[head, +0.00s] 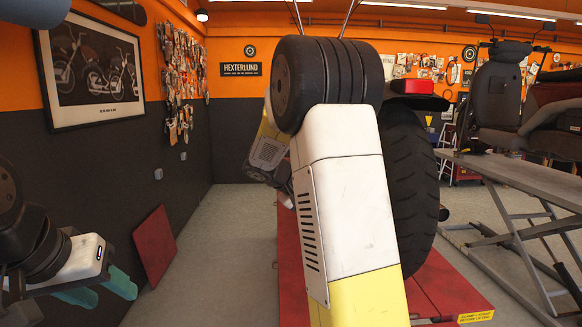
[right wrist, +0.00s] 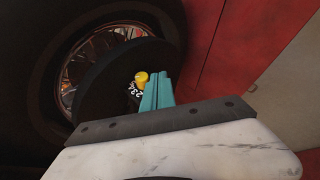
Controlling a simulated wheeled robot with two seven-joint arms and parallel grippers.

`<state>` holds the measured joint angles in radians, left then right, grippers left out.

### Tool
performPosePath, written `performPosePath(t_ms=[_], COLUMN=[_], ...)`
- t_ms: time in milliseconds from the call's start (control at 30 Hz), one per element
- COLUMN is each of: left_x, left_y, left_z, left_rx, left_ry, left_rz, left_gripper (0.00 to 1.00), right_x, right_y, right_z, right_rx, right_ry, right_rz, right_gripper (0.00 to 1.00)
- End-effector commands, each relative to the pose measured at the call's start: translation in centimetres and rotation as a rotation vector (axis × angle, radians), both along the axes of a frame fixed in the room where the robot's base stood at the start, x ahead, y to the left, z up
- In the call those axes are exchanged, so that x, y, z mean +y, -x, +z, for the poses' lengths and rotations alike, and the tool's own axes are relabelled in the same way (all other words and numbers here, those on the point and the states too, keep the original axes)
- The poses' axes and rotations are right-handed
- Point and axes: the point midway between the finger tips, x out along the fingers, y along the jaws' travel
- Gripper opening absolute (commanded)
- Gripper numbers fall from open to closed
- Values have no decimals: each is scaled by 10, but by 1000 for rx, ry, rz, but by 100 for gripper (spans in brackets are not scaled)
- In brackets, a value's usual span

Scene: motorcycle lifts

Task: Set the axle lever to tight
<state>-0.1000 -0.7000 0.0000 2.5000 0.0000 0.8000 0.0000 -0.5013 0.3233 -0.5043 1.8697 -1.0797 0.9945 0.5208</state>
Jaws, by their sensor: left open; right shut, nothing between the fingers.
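In the right wrist view a small yellow knob (right wrist: 142,78), which may be the end of the axle lever, sits against a black round disc (right wrist: 105,85) with white digits beside it. The rest of the lever is hidden or too dark to tell. My right gripper (right wrist: 157,90) is shut and empty, its teal fingers just right of the yellow knob; I cannot tell whether they touch it. In the head view my right arm hides that gripper and the lever. My left gripper (head: 98,290) is open and empty at the lower left, far from the motorcycle.
A motorcycle's rear tyre (head: 408,180) stands on a red lift (head: 445,290); a spoked rim (right wrist: 85,50) shows in the wrist view. A second lift (head: 520,178) stands at the right. A red panel (head: 154,246) leans at the left wall. Grey floor between is clear.

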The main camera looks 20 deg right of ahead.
Motion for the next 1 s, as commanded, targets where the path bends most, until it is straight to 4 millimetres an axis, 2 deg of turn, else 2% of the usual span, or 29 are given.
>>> performPosePath(t_ms=[33,200,300,433,600,1000], left_x=[0,0,0,0,0,0], left_y=[0,0,0,0,0,0], left_z=[0,0,0,0,0,0], left_rx=[0,0,0,0,0,0], left_ry=[0,0,0,0,0,0], left_rz=[0,0,0,0,0,0], left_gripper=[47,47,47,47,47,47], right_x=[1,8,22,43,60,60], right_y=[-19,-78,-108,-136,-153,-155], right_z=[3,27,42,58,68,70], right_rx=[-2,-48,-83,-125,-155,-160], right_ry=[82,360,502,637,720,730], right_rz=[16,77,122,175,212,216], right_gripper=[0,0,0,0,0,0])
